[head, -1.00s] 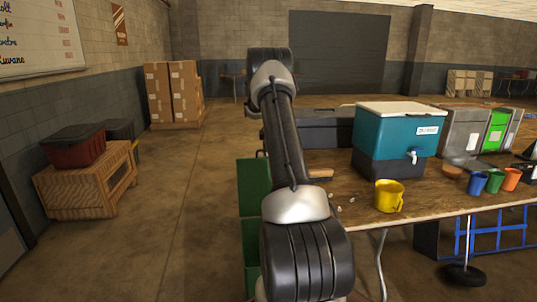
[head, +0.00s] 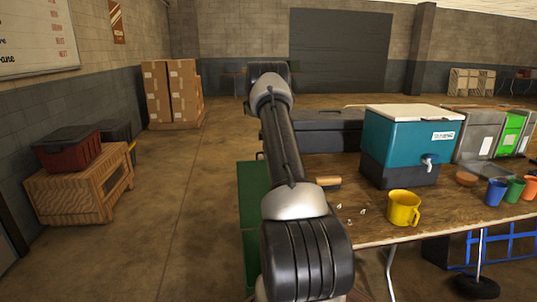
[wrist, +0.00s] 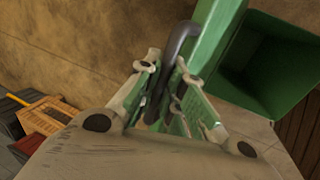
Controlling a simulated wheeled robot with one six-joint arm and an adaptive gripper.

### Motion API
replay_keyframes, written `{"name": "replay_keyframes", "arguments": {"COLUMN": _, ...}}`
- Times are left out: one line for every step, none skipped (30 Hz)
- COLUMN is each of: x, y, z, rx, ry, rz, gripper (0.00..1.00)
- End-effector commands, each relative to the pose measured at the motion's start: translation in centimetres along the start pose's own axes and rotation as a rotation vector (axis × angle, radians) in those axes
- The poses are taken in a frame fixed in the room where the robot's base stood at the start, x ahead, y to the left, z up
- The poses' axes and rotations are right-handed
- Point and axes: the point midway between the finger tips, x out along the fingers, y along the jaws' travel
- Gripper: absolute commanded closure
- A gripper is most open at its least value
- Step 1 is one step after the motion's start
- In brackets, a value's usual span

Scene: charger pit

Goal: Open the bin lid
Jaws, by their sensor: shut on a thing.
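The green bin (wrist: 268,65) shows in the wrist view on the right, with its dark hollow inside visible. Its green lid (wrist: 217,30) stands raised and tilted at the bin's left side. A dark curved handle (wrist: 181,36) is on the lid. My gripper (wrist: 166,76) is shut on the handle, with one finger on each side of it. In the head view the green bin (head: 252,205) stands at the table's left end, partly hidden by my arm. My gripper is hidden there.
The wooden table (head: 350,222) on the right holds a teal cooler (head: 408,142), a yellow mug (head: 403,208), a brush (head: 328,182) and several cups. A wooden crate (head: 80,197) with a red box (head: 68,150) stands at the left wall. The floor between is clear.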

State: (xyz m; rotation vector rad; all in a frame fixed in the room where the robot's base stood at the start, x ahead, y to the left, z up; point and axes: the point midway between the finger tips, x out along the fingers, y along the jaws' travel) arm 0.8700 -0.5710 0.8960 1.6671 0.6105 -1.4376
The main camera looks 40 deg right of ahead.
Motion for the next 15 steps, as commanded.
{"name": "replay_keyframes", "arguments": {"x": -0.05, "y": 0.05, "z": -0.03, "rx": -0.003, "ry": 0.000, "rz": 0.001, "gripper": 1.00}}
{"name": "replay_keyframes", "arguments": {"x": -0.06, "y": 0.06, "z": -0.02, "rx": -0.003, "ry": 0.000, "rz": 0.001, "gripper": 1.00}}
{"name": "replay_keyframes", "arguments": {"x": -0.07, "y": 0.06, "z": -0.02, "rx": -0.003, "ry": 0.000, "rz": 0.002, "gripper": 0.87}}
{"name": "replay_keyframes", "arguments": {"x": -0.07, "y": 0.07, "z": -0.02, "rx": -0.003, "ry": 0.000, "rz": 0.002, "gripper": 0.82}}
{"name": "replay_keyframes", "arguments": {"x": -0.07, "y": 0.06, "z": -0.01, "rx": -0.003, "ry": 0.000, "rz": 0.002, "gripper": 0.76}}
{"name": "replay_keyframes", "arguments": {"x": -0.07, "y": 0.05, "z": -0.01, "rx": -0.002, "ry": 0.000, "rz": 0.001, "gripper": 0.69}}
{"name": "replay_keyframes", "arguments": {"x": -0.06, "y": 0.04, "z": 0.00, "rx": -0.002, "ry": 0.000, "rz": 0.001, "gripper": 0.69}}
{"name": "replay_keyframes", "arguments": {"x": -0.04, "y": 0.02, "z": 0.00, "rx": -0.002, "ry": 0.000, "rz": 0.001, "gripper": 0.69}}
{"name": "replay_keyframes", "arguments": {"x": -0.01, "y": -0.01, "z": 0.01, "rx": -0.001, "ry": 0.000, "rz": 0.000, "gripper": 0.69}}
{"name": "replay_keyframes", "arguments": {"x": 0.01, "y": -0.03, "z": 0.01, "rx": -0.001, "ry": 0.000, "rz": -0.001, "gripper": 0.69}}
{"name": "replay_keyframes", "arguments": {"x": 0.02, "y": -0.04, "z": 0.02, "rx": -0.001, "ry": 0.000, "rz": -0.001, "gripper": 0.69}}
{"name": "replay_keyframes", "arguments": {"x": 0.04, "y": -0.06, "z": 0.02, "rx": -0.001, "ry": 0.000, "rz": -0.001, "gripper": 0.69}}
{"name": "replay_keyframes", "arguments": {"x": 0.05, "y": -0.07, "z": 0.03, "rx": -0.001, "ry": 0.000, "rz": -0.002, "gripper": 0.69}}
{"name": "replay_keyframes", "arguments": {"x": 0.05, "y": -0.07, "z": 0.03, "rx": -0.001, "ry": 0.000, "rz": -0.002, "gripper": 0.69}}
{"name": "replay_keyframes", "arguments": {"x": 0.05, "y": -0.07, "z": 0.04, "rx": 0.000, "ry": 0.000, "rz": -0.002, "gripper": 0.69}}
